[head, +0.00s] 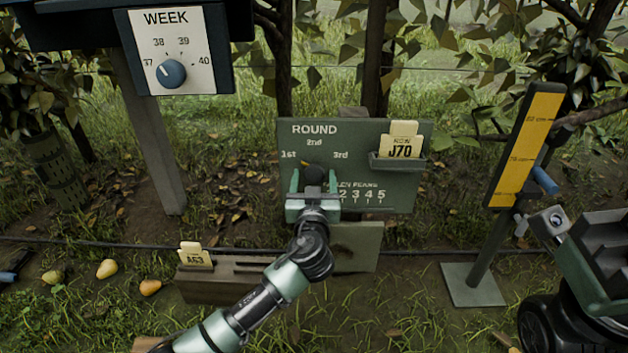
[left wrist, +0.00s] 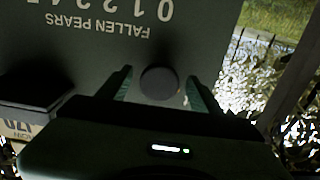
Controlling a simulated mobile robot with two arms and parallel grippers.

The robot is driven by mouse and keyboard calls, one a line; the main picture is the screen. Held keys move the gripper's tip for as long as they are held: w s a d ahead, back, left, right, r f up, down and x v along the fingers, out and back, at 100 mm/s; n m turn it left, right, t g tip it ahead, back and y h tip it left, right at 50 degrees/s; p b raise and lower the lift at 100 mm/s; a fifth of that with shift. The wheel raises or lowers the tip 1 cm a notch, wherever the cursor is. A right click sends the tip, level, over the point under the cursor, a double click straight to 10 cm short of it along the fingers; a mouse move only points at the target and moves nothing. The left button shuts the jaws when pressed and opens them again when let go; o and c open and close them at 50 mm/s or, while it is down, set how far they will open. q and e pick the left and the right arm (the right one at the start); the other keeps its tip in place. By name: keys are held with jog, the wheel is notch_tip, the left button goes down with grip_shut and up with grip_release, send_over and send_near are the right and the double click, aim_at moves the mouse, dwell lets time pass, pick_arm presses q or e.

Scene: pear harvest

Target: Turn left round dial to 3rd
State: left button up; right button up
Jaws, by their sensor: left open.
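The round dial is a dark round knob (head: 313,171) on the green board (head: 362,133), under the word ROUND, with 1st, 2nd and 3rd around it. In the head view my left gripper (head: 314,182) covers much of it. A small yellowish mark shows at its upper left, toward 1st. In the left wrist view, which is upside down, the round dial (left wrist: 159,83) sits between the two fingers of my left gripper (left wrist: 160,92). The fingers are open, with gaps visible on both sides of the knob. I cannot make out my right gripper.
A WEEK panel (head: 196,78) with a blue knob (head: 171,73) stands at upper left. A card holder (head: 396,163) with card J70 is right of the dial. A wooden box (head: 215,282), a yellow gauge (head: 525,145) and fallen pears (head: 107,268) are nearby.

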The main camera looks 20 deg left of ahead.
pick_arm(q)
jog(key=c, duration=1.4)
jog(key=shift+o, duration=0.2)
